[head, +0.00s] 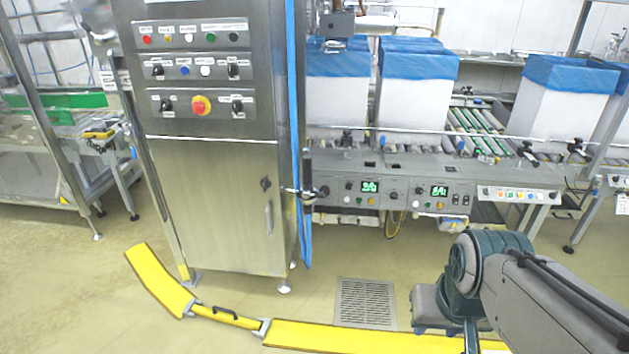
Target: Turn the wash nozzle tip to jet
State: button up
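A blue hose (291,90) runs down the right edge of the steel control cabinet (215,200), and a loop of it hangs near the floor. A small dark upright fitting (307,168) sits beside the hose at a bracket on the cabinet's right side. It may be the wash nozzle, but it is too small to tell, and its tip setting cannot be read. My arm (490,265) reaches in from the lower right, well apart from the hose and fitting. My gripper is not visible; the arm runs out of the picture at the bottom.
A yellow floor barrier (160,279) curves along the floor in front of the cabinet. A floor drain grate (365,303) lies to its right. Behind stands a conveyor with a control panel (400,190) and white boxes with blue liners (418,65).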

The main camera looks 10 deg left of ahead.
aim_at(307, 210)
jog(key=z, duration=0.4)
jog(key=i, duration=0.6)
jog(key=z, duration=0.45)
jog(key=i, duration=1.05)
jog(key=u, duration=1)
jog(key=i, duration=0.65)
jog(key=u, duration=0.6)
